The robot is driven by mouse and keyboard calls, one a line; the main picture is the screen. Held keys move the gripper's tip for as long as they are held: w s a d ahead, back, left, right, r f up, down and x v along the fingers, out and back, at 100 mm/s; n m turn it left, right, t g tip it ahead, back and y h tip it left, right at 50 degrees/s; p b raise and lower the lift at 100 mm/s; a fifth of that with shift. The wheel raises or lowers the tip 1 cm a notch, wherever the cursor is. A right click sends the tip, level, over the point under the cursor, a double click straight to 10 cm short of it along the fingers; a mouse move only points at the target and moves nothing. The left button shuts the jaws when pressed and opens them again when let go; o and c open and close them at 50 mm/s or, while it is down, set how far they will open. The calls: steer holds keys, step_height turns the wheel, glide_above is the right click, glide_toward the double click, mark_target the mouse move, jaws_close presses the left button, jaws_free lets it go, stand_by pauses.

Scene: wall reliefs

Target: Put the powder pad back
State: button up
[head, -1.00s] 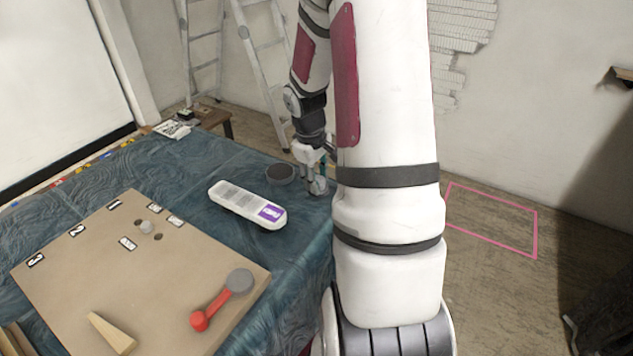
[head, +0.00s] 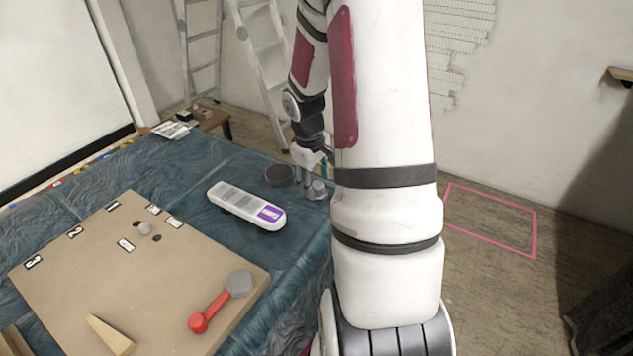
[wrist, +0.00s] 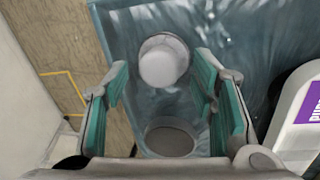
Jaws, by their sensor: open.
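The powder pad, a round grey pad with a pale knob (wrist: 163,60), lies on the teal cloth near the table's edge. It also shows in the head view as a small grey round thing (head: 319,188). My gripper (wrist: 161,72) is open, and its teal-lined fingers stand to either side of the knob in the wrist view. I cannot tell whether they touch it. In the head view my gripper (head: 312,180) is low over the cloth at the pad, partly hidden by my arm. A round dark grey dish (head: 279,175) stands close by; it also shows in the wrist view (wrist: 170,141).
A white bottle with a purple label (head: 246,205) lies left of the dish. A brown board (head: 150,285) holds a red-handled tool (head: 208,312) and a wooden wedge (head: 108,333). A ladder (head: 262,60) and stool stand behind the table.

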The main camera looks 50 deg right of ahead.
step_height(320, 180, up, 11)
steer(key=a+p, duration=0.2)
steer(key=s+a+r+t, duration=0.1)
steer(key=s+a+r, duration=0.3)
steer(key=a+r, duration=0.85)
steer(key=s+a+t+y, duration=0.1)
steer(key=s+a, duration=1.3)
steer(key=a, duration=0.2)
steer(key=shift+r+t+y, duration=0.4)
steer(key=shift+a+r, duration=0.1)
step_height(320, 180, up, 7)
steer(key=t+p, duration=0.1)
steer(key=p, duration=0.4)
steer(key=shift+p, duration=0.4)
